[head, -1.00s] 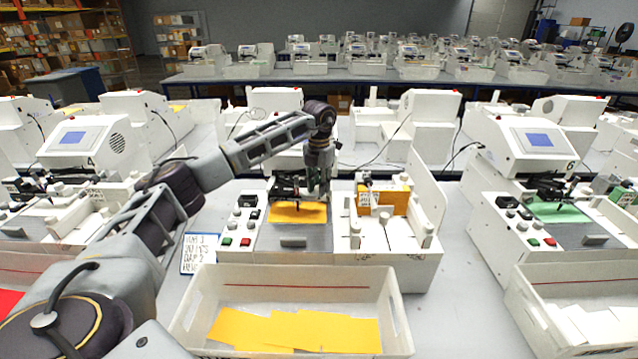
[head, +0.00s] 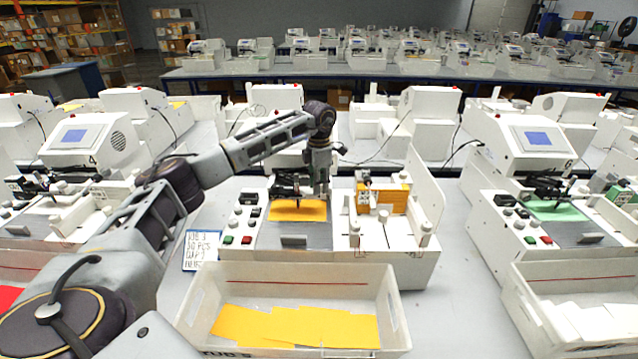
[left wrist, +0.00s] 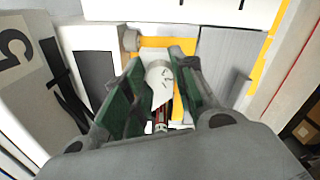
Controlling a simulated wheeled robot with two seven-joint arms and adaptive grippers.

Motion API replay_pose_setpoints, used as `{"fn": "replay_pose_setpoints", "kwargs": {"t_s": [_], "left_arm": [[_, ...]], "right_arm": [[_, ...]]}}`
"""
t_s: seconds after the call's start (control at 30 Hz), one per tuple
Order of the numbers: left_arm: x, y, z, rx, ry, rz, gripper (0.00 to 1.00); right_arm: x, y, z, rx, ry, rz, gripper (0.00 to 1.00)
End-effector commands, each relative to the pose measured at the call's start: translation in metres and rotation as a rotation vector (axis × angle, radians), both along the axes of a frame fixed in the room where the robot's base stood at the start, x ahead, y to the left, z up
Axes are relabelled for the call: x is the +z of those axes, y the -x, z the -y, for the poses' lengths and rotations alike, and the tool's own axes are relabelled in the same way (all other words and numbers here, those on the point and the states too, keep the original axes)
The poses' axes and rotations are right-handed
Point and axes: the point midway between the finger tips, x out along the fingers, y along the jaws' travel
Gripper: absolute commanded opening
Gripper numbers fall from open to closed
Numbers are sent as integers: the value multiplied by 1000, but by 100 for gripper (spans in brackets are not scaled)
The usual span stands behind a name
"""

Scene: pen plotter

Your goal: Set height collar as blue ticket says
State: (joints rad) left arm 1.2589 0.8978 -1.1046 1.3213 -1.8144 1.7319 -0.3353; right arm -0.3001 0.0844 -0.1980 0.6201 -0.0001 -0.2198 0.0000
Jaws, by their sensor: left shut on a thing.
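My left gripper (head: 320,190) reaches down over the middle white plotter, behind its yellow sheet (head: 298,210) and beside the dark pen carriage (head: 288,188). In the left wrist view, the green-lined fingers of my left gripper (left wrist: 160,72) are shut on a white round part (left wrist: 159,84), perhaps the height collar, with dark marks on it. A red and dark shaft (left wrist: 161,118) shows below it. Any scale is too small to read. The blue-edged ticket (head: 202,250) lies left of the plotter; its handwriting is only partly legible, with a line like "GAP 3". My right gripper is out of view.
A white tub (head: 300,275) with yellow sheets stands in front of the plotter. Similar plotters stand on both sides, one with a green sheet (head: 550,209). Bare table shows right of the middle plotter.

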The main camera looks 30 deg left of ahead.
Motion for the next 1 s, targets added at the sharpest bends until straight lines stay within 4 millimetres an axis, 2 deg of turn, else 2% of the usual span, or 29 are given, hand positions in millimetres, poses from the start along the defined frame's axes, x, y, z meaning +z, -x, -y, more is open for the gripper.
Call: {"fn": "replay_pose_setpoints", "kwargs": {"t_s": [0.53, 0.57, 0.7, 1.0], "left_arm": [[2, -1, 0, -27, 1, 6, 3], [2, -1, 0, -27, 1, 6, 30], [2, -1, 0, -27, 1, 4, 48], [1, 0, 0, -27, 1, 2, 49]], "right_arm": [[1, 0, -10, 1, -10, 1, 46], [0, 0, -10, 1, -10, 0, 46], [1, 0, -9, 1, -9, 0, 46], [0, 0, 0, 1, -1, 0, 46]]}}
